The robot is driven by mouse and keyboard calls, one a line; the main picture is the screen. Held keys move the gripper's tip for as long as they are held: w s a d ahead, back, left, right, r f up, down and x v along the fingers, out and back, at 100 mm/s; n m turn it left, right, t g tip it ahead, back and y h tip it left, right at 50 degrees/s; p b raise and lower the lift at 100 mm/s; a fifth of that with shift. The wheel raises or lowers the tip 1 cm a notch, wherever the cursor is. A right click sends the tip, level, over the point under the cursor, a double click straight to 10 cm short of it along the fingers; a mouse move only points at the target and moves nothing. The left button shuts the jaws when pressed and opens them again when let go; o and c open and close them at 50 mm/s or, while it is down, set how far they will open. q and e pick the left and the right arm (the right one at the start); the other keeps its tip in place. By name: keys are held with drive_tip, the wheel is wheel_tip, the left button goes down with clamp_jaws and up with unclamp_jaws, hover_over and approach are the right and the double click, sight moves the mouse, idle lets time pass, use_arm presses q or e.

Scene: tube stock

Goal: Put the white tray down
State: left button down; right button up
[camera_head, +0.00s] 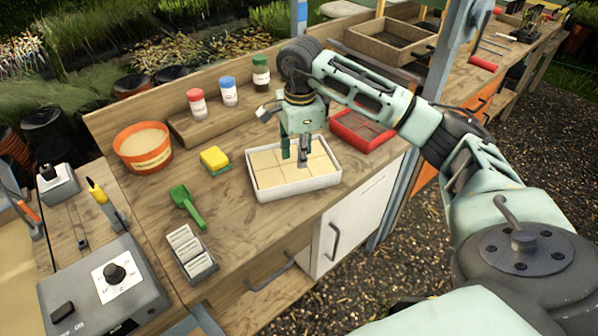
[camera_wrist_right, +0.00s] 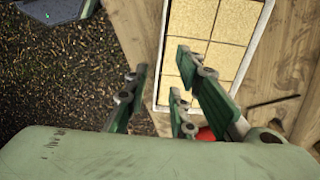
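The white tray (camera_head: 297,188) is a shallow box with tan square blocks inside. It appears to sit flat on the wooden bench, near the front edge. My right gripper (camera_head: 295,155) points down over the tray. My left gripper is not in view.
A red tray (camera_head: 384,143) stands close on the right. A yellow sponge (camera_head: 214,158), green scoop (camera_head: 187,204), orange bucket (camera_head: 143,148) and grey rack (camera_head: 190,251) lie to the left. Capped bottles (camera_head: 229,92) stand behind. Bare bench (camera_head: 240,222) lies in front and left.

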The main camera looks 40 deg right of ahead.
drive_tip(key=shift+s+r, duration=0.1)
drive_tip(key=shift+r, duration=1.25)
